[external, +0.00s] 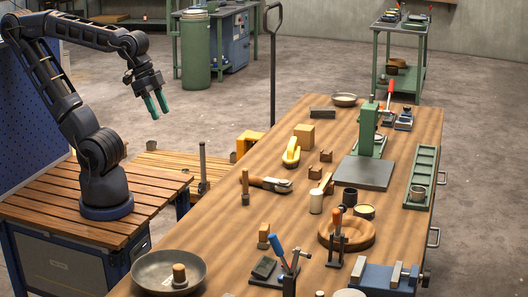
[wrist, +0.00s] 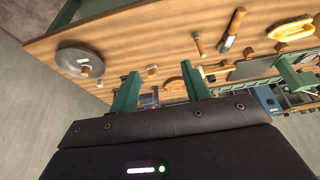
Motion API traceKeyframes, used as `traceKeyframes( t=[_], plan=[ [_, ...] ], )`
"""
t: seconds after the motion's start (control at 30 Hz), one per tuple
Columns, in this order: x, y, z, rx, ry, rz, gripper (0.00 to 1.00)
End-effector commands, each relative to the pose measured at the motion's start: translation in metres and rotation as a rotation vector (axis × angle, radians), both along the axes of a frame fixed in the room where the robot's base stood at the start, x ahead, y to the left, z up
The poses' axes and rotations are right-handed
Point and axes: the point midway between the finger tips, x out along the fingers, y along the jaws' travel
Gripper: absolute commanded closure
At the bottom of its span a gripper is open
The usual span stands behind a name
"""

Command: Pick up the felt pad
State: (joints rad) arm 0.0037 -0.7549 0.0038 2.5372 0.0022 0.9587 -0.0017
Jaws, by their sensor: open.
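My gripper (external: 158,108) is raised at the left, in the air beyond the bench's left edge, with its two green fingers apart and nothing between them. In the wrist view my gripper (wrist: 160,70) is also open and empty, with the bench seen past the fingers. I cannot tell for sure which thing is the felt pad. A small dark flat pad (external: 264,268) lies at the near left of the bench beside the blue-handled tool. Another dark flat block (external: 322,113) lies near the far end. My gripper is well away from both.
A metal bowl (external: 168,274) with a wooden knob in it sits at the near left corner. A wooden ring (external: 362,234), a green press (external: 371,135), a yellow-handled tool (external: 291,152) and a blue vise (external: 384,278) crowd the bench (external: 225,240). The air around my gripper is clear.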

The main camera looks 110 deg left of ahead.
Motion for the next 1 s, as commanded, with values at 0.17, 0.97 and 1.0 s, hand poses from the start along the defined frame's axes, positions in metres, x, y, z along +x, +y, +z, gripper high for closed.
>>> traceKeyframes(
  t=[0.17,0.97,1.0],
  plan=[
    [0.002,0.0,0.0,0.0,0.002,-0.006,0.53],
    [0.158,-0.03,-0.028,0.047,0.12,-0.647,0.53],
    [0.168,-0.031,-0.032,0.047,0.121,-0.684,0.53]
  ],
)
